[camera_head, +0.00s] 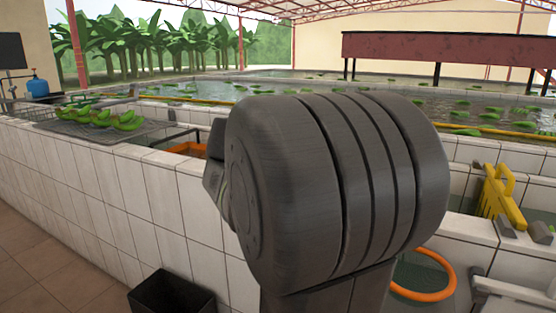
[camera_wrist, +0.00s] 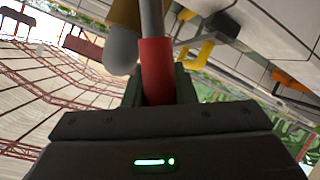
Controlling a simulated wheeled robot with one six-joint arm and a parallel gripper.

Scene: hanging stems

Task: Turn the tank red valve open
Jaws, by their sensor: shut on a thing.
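In the wrist view, a red sleeve-like handle (camera_wrist: 155,70), which looks like the red valve's grip, stands between the fingers of my gripper (camera_wrist: 160,88). The gripper is shut on it. A grey bar (camera_wrist: 152,18) runs on from the red part toward the top of the picture. The lower end of the red part is hidden by the gripper body. How far the valve is turned cannot be told. In the head view, my large dark arm joint covers the middle, and neither the valve nor the gripper can be made out.
A yellow holder (camera_head: 501,198) stands on the tiled wall at right, above an orange ring (camera_head: 425,276). Green bananas (camera_head: 105,118) lie on a rack at left. A black bin (camera_head: 170,297) stands on the floor. Water tanks (camera_head: 300,87) lie beyond the tiled wall (camera_head: 95,172).

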